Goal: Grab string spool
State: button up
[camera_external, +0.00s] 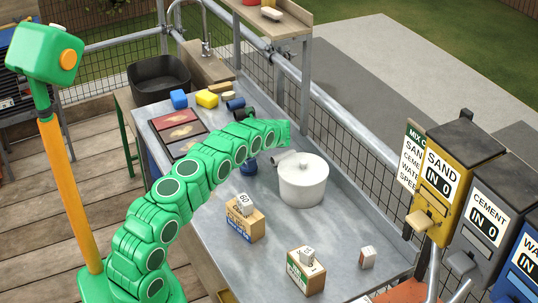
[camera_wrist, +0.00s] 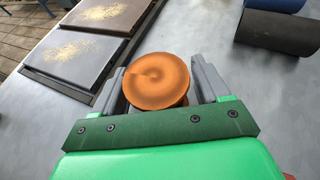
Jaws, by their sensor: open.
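In the wrist view a round orange-brown disc with a darker, ringed face, which looks like the end of the string spool (camera_wrist: 157,84), lies between my jaws. My gripper (camera_wrist: 160,70) is open, with one grey finger on each side of the disc. A narrow gap seems to show on the right; contact on the left is hard to tell. In the external view my green arm arches over the worktop. The fingers and the spool cannot be made out there and seem hidden by the arm.
Sand-dusted trays (camera_wrist: 78,55) lie at the upper left, and dark cylinders (camera_wrist: 278,30) at the upper right. A white pot (camera_external: 303,182) stands near my arm. Boxes (camera_external: 244,222) stand toward the front of the grey worktop (camera_external: 200,238). Sponges (camera_external: 207,98) lie at the back.

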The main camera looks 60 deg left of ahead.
jog(key=shift+s+a+f, duration=0.1)
jog(key=shift+s+a, duration=0.05)
jog(key=shift+a, duration=0.1)
jog(key=c, duration=1.1)
